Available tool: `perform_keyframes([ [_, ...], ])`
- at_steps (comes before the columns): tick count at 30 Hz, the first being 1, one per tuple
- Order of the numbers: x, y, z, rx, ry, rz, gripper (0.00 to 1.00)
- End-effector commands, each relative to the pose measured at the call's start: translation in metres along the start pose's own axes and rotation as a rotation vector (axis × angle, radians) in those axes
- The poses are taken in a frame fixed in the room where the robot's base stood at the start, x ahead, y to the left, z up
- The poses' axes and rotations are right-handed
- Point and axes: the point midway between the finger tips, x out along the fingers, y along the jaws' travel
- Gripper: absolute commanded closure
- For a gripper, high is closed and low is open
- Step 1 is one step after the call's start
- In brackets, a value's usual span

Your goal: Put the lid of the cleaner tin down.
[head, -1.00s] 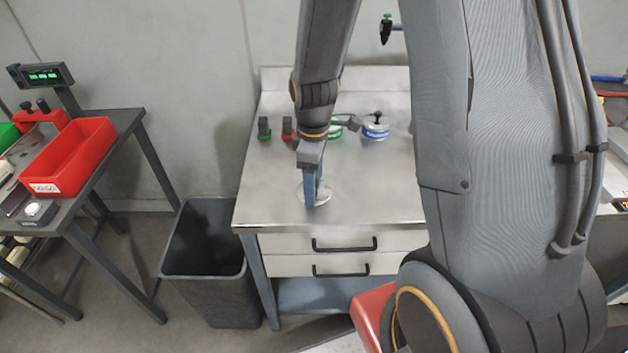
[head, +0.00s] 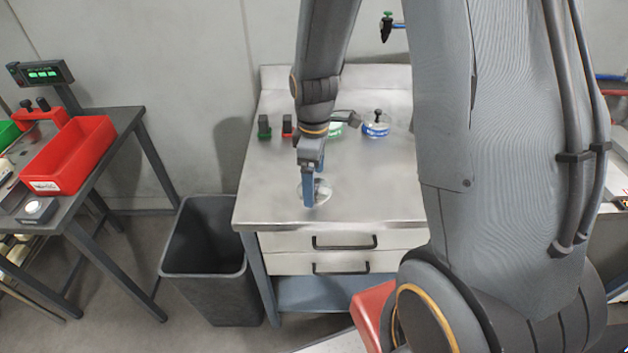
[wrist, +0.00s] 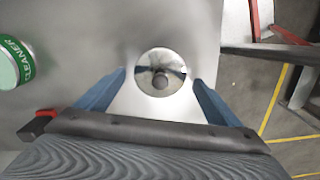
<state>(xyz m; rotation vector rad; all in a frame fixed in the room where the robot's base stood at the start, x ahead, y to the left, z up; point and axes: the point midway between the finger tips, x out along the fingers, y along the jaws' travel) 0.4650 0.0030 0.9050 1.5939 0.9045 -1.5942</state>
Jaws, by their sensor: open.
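The lid (wrist: 160,72), a round shiny metal disc with a dark knob, lies on the metal bench top (head: 370,190). It also shows near the bench's front edge in the head view (head: 325,192), partly behind my gripper. My gripper (wrist: 160,88) is open, with its blue fingers on either side of the lid's knob and apart from it. In the head view my gripper (head: 312,196) points down at the bench top. The green and white cleaner tin (wrist: 8,63) stands at the left of the wrist view. It is partly hidden behind my arm in the head view (head: 336,129).
A blue and white tin (head: 376,130) with a black knob stands at the back of the bench. Small green (head: 264,128) and red (head: 288,128) items with dark tops stand back left. A black bin (head: 210,262) is left of the bench. The bench's front right is clear.

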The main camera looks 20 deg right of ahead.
Motion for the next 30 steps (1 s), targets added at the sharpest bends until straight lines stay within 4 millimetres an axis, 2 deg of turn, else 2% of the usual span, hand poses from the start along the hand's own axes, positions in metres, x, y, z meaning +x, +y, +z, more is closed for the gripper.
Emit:
perform_keyframes([
  [18, -0.097, 0.001, -0.001, 0.0, 0.002, 0.004, 0.13],
  [22, -0.109, 0.001, 0.0, 0.0, 0.001, 0.002, 0.13],
  [26, -0.112, -0.003, 0.002, 0.035, 0.002, 0.002, 0.13],
  [30, -0.105, -0.02, 0.013, 0.235, 0.015, 0.018, 0.13],
])
